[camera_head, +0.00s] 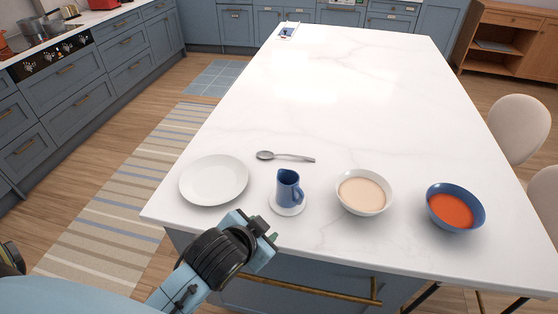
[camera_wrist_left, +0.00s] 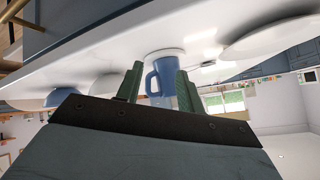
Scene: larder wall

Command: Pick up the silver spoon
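The silver spoon (camera_head: 286,156) lies flat on the white island top, behind the blue jug (camera_head: 288,187) and right of the white plate (camera_head: 214,180). Its bowl points left and its handle right. My left gripper (camera_head: 262,232) is at the near edge of the island, in front of the jug and apart from the spoon. In the left wrist view, its two green fingers (camera_wrist_left: 158,84) are spread with nothing held, and the jug (camera_wrist_left: 160,76) shows beyond and between them. A small grey shape beside the jug there may be the spoon. My right gripper is not in view.
The jug stands on a small white saucer (camera_head: 287,209). A white bowl of cream-coloured food (camera_head: 364,192) and a blue bowl of orange-red food (camera_head: 455,208) stand to the right. A brass rail (camera_head: 305,289) runs below the near edge.

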